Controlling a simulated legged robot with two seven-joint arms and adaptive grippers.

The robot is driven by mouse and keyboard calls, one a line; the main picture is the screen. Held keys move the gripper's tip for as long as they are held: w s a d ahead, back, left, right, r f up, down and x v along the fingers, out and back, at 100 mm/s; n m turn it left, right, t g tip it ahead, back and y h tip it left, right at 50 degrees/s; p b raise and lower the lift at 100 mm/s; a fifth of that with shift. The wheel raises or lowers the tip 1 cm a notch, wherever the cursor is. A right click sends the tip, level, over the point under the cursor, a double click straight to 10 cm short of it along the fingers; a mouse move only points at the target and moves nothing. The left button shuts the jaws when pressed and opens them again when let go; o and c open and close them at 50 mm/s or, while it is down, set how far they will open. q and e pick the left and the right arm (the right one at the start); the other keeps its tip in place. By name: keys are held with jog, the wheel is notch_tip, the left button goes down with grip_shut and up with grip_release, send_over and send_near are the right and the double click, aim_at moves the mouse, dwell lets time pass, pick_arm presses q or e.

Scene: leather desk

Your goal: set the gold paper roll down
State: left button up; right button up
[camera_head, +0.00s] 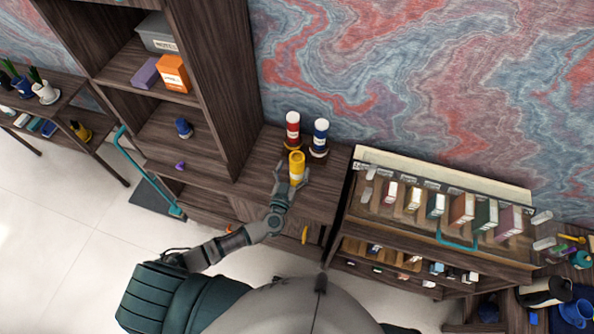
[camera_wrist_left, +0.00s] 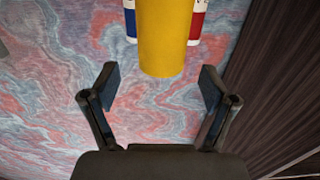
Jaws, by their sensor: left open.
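The gold paper roll (camera_head: 297,168) stands upright on the dark wooden desk top (camera_head: 262,160), in front of a red roll and a blue roll. My left gripper (camera_head: 290,184) is open, with its fingers at the near side of the gold roll. In the left wrist view the gold roll (camera_wrist_left: 165,35) is ahead of the open fingers (camera_wrist_left: 160,88), with a gap between it and them. My right gripper is not in view.
The red roll (camera_head: 293,130) and blue roll (camera_head: 320,138) stand close behind the gold roll. A tall wooden shelf (camera_head: 215,75) rises at the left of the desk. A display rack with boxes (camera_head: 435,205) stands to the right.

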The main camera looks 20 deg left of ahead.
pick_arm(q)
jog(key=w, duration=0.5)
jog(key=shift+r, duration=0.15)
jog(key=shift+s, duration=0.1)
jog(key=shift+c, duration=0.3)
jog(key=shift+r, duration=0.1)
jog(key=c, duration=0.4)
grip_shut()
